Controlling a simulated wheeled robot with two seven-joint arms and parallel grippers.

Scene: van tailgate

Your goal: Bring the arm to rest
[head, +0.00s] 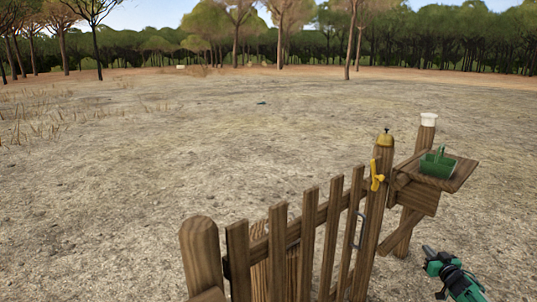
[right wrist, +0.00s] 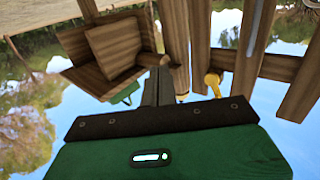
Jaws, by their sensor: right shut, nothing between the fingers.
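My right gripper (head: 429,251), green and black, is low at the right of the head view. It is in front of the wooden gate and below the small wooden shelf, apart from both. Its fingers are shut with nothing between them. In the right wrist view the shut dark fingers (right wrist: 159,76) point toward the woodwork, and the picture appears upside down. My left gripper is not in view.
A slatted wooden gate (head: 307,235) has a yellow latch (head: 376,177). A brass-coloured bell (head: 385,139) tops its post. A green caddy (head: 437,165) sits on the shelf (head: 462,178). A white cap (head: 429,119) tops another post. Open dry ground lies beyond.

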